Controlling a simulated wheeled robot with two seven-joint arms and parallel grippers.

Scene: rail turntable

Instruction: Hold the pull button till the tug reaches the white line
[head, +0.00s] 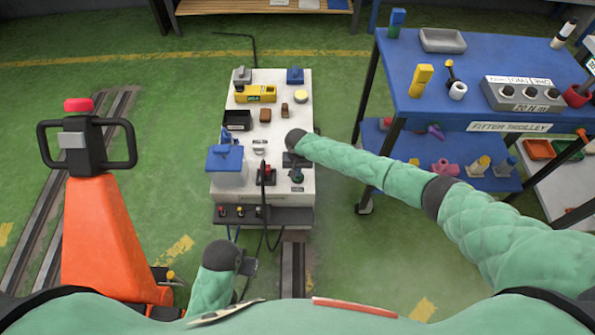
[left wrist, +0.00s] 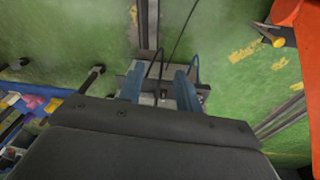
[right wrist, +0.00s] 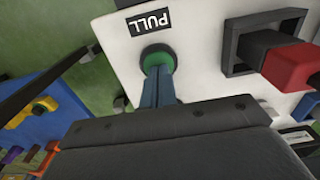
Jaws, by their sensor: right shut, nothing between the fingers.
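The green pull button (right wrist: 158,58) sits on a white panel below a black PULL label (right wrist: 147,22) in the right wrist view. My right gripper (right wrist: 159,74) is shut and empty, its blue fingertips against the button face. In the head view my right gripper (head: 295,164) is over the front right of the white console (head: 302,110). A yellow vehicle-like block (head: 255,93) stands at the console's back; I cannot tell whether it is the tug. I cannot make out the white line. My left gripper (left wrist: 160,84) is open and empty, low in front of the console.
A red handle in a black frame (right wrist: 287,65) is right of the button. An orange pallet truck (head: 103,235) is at left, a blue trolley (head: 440,105) at right. Rails (head: 293,268) run along the green floor.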

